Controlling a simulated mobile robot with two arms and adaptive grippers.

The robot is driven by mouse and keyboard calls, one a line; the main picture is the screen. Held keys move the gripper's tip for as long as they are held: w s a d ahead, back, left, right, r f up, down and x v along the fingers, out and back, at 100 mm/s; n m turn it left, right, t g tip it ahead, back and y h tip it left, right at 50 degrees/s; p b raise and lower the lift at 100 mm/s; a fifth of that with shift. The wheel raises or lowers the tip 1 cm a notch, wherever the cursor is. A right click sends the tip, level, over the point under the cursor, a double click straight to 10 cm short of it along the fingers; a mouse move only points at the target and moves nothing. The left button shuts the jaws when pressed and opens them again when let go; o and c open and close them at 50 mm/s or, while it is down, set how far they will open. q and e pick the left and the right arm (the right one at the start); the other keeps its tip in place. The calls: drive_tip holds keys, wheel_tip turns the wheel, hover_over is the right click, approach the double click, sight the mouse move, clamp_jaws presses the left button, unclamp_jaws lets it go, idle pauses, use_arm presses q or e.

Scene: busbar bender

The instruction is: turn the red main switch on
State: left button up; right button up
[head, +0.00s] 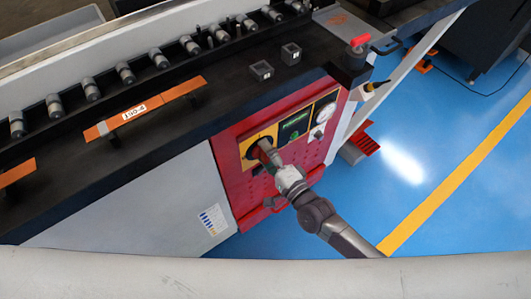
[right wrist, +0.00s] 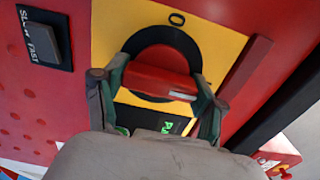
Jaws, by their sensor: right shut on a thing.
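The main switch (right wrist: 162,82) has a red handle on a black round disc, set in a yellow plate (right wrist: 222,42) with an "O" mark at its top edge in the right wrist view. The handle lies nearly level across that picture, with a white mark near its right end. My right gripper (head: 264,150) is at the switch on the red front panel in the head view and covers most of it. In the right wrist view its two fingers stand at either end of the handle, shut on it. My left gripper is not in view.
A green-lit display (head: 294,125) and a round gauge (head: 326,113) sit right of the switch. A slow/fast switch (right wrist: 43,46) is on the red panel. A red-topped button (head: 359,41) stands at the bench corner. Blue floor (head: 420,130) lies open at the right.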

idle(0.3)
drive_tip(key=o, duration=1.1)
drive_tip(key=shift+o, duration=0.2)
drive_tip(key=shift+s+d, duration=0.15)
drive_tip(key=shift+s, duration=0.05)
drive_tip(key=v, duration=1.1)
drive_tip(key=shift+s+d, duration=0.15)
drive_tip(key=shift+s, duration=0.1)
drive_tip(key=shift+f, duration=0.1)
